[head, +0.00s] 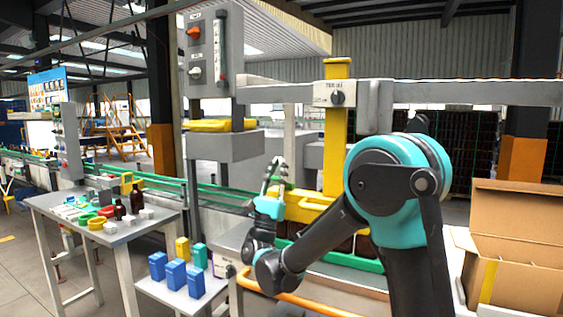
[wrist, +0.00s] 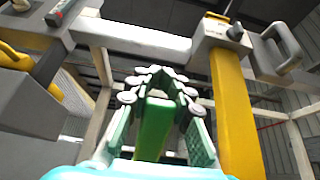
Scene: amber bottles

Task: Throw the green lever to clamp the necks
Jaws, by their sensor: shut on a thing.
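My gripper (head: 275,168) points upward beside the yellow clamp head, in front of the conveyor. In the wrist view its fingers (wrist: 158,88) stand on both sides of a green lever (wrist: 153,128) and are closed around it. The lever stands upright between them; its lower end is hidden by my gripper. In the head view the lever is hard to tell apart from my fingers. The yellow clamp head (head: 306,207) hangs on a yellow post (head: 335,150), also in the wrist view (wrist: 236,115). Dark amber shapes show below it, partly behind my arm; their necks are hidden.
A grey control box (head: 208,50) hangs at upper left. A side table (head: 140,228) holds small parts and two amber bottles (head: 120,209). Blue cartons (head: 176,275) stand on a low shelf. An open cardboard box (head: 520,235) is at right. An orange rail (head: 310,304) runs in front.

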